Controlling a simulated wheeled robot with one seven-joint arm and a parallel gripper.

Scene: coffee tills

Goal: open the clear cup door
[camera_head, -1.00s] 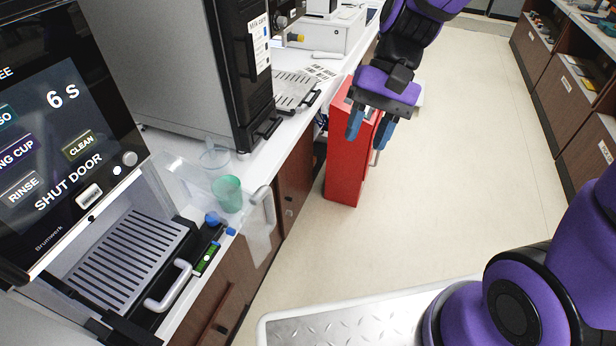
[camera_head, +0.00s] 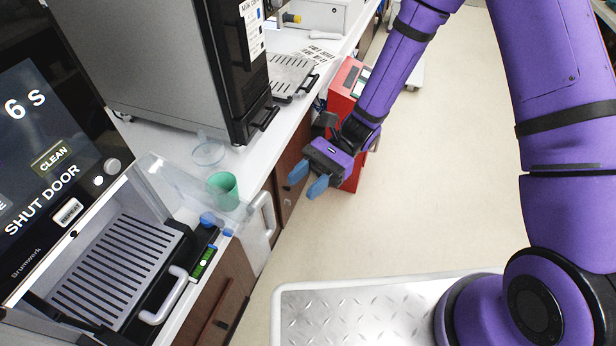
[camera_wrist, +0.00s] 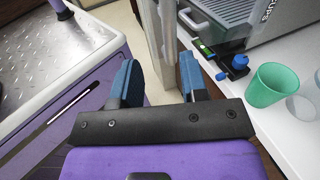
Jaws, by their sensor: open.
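The clear cup door (camera_head: 165,181) is a see-through panel standing out from the coffee machine (camera_head: 65,150) over the counter edge. Its pale upright handle (camera_head: 267,212) is at the panel's right end in the head view. My gripper (camera_head: 308,180) is open and empty, just right of the handle and a little above it, apart from it. In the wrist view my gripper (camera_wrist: 157,72) has its two blue fingers spread, with a pale upright strip, seemingly the door's edge or handle, beyond and between them.
A green cup (camera_head: 222,190) and a clear cup (camera_head: 208,152) stand on the counter (camera_head: 165,135) by the door. A slotted drip tray (camera_head: 115,262) with a handle lies under the screen. A red cabinet (camera_head: 345,82) stands behind my gripper. The floor to the right is clear.

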